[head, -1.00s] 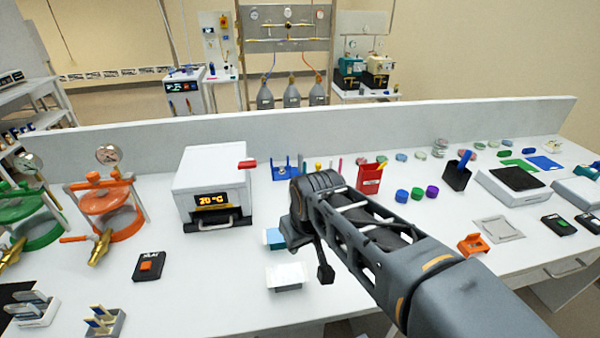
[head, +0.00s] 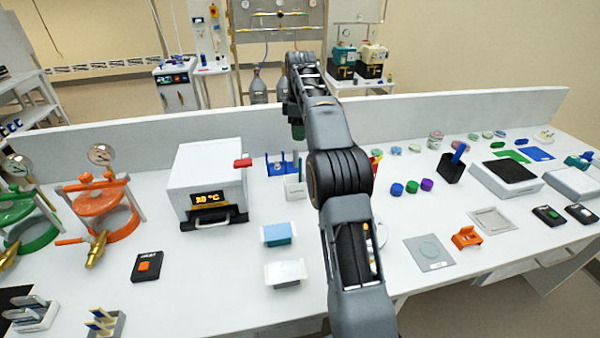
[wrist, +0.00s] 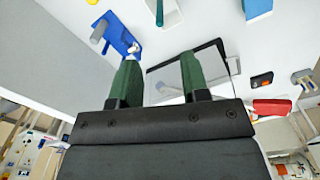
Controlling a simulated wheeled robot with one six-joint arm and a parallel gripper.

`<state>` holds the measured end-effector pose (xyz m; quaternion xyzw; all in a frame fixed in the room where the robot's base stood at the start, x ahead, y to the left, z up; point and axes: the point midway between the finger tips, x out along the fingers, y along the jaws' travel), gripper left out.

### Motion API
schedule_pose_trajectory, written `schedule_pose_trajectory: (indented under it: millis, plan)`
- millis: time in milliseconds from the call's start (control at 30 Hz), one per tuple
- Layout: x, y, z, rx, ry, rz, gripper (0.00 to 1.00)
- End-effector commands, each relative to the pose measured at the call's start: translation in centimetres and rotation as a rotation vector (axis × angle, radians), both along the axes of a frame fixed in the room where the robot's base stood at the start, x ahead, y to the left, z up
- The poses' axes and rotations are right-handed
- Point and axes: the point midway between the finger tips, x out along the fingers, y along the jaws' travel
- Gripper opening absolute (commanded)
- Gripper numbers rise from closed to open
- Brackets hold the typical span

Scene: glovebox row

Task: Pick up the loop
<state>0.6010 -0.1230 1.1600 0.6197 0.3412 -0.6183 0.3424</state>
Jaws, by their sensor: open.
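I cannot make out the loop for certain in either view. A blue rack (head: 281,167) with upright pieces stands near the back of the bench, right of the white oven; it also shows at the upper left of the wrist view (wrist: 119,36). A white cup (head: 294,188) with a teal stick stands just in front of the rack. My gripper (wrist: 158,64) is open, with two green fingers apart and nothing clearly held between them. In the head view my gripper (head: 297,132) hangs near the back wall, above and behind the rack, partly hidden by my arm.
A low wall (head: 130,150) runs behind the bench. A blue block (head: 276,234) and a white block (head: 286,273) lie in front. A black holder (head: 452,168) stands right.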

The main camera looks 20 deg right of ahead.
Motion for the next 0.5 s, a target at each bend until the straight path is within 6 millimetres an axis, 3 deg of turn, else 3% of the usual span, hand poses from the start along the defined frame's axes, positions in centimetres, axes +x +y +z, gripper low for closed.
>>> schedule_pose_trajectory:
  millis: [300,500]
  plan:
    - [0.1,-0.2,-5.5,0.001,0.006,0.014,0.42]
    - [0.2,-0.2,-7.9,0.000,0.004,0.013,0.42]
